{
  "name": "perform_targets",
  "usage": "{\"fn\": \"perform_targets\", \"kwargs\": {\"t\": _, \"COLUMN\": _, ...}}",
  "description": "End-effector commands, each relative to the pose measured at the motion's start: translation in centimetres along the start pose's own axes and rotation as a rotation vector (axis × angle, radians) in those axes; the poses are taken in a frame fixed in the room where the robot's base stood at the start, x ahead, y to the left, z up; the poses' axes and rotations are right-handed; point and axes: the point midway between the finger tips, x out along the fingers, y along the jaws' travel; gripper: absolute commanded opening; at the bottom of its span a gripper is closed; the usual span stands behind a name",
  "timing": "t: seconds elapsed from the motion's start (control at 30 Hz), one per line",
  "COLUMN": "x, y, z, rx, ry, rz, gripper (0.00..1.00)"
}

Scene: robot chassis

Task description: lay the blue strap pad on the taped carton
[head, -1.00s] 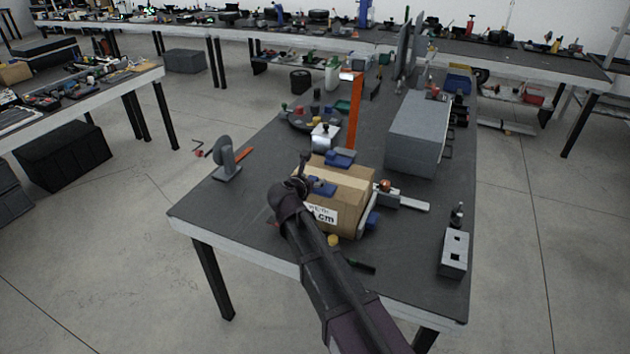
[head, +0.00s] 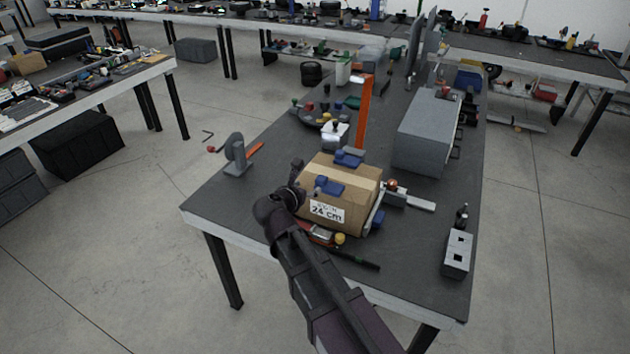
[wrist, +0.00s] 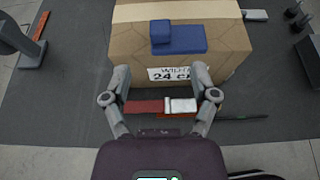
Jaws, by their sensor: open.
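The taped carton (head: 360,184) stands on the dark workbench, with a pale tape band and a white "24 cm" label. A blue strap pad (head: 331,188) with a raised block lies flat on its top near the front edge; it also shows in the wrist view (wrist: 185,42). A second blue piece (head: 349,156) shows at the carton's far edge, and another (head: 376,221) at its right side. My gripper (wrist: 160,74) is open and empty, in front of the carton and apart from the pad. In the head view my arm partly hides its fingers.
A red and white tool (wrist: 160,107) lies in front of the carton below my fingers. A clamp-like bar (head: 408,199) is to the right, a grey box (head: 427,133) and orange upright (head: 365,112) behind. A grey stand (head: 237,155) is left. The bench's left front is clear.

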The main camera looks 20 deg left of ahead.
Motion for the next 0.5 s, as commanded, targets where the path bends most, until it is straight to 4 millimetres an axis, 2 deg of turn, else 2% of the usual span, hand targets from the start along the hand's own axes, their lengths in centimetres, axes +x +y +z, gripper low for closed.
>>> {"fn": "perform_targets", "kwargs": {"t": 0.17, "x": -1.29, "y": -0.01, "z": 0.04, "rx": 0.0, "ry": 0.0, "rz": 0.001, "gripper": 0.76}}
{"fn": "perform_targets", "kwargs": {"t": 0.5, "x": -1.42, "y": 0.0, "z": -0.03, "rx": 0.001, "ry": 0.0, "rz": 0.0, "gripper": 0.76}}
